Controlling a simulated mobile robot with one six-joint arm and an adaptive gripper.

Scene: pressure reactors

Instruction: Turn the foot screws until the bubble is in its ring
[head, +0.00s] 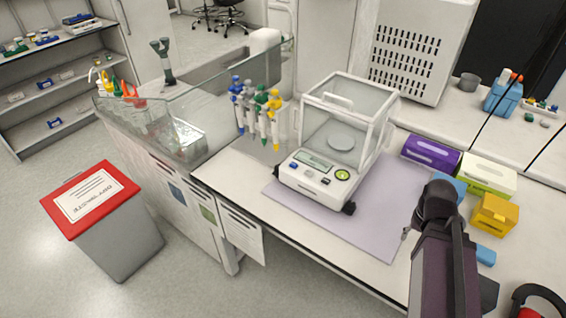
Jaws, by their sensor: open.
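A white balance (305,190) with a clear glass draft shield stands on a lilac mat (375,226) on the bench. A round green-yellow level (342,174) is on its front panel, right of the display. The bubble is too small to place against its ring. A dark foot screw (349,208) shows under the front right corner, and another foot screw (277,170) shows at the left corner. My arm rises at the lower right, right of the balance and apart from it.
Pipettes (262,118) hang on a stand close left of the balance. Purple (430,152), white-green (487,176) and yellow (494,214) boxes stand to the right. A red-lidded bin (115,235) is on the floor at left. The mat in front of the balance is clear.

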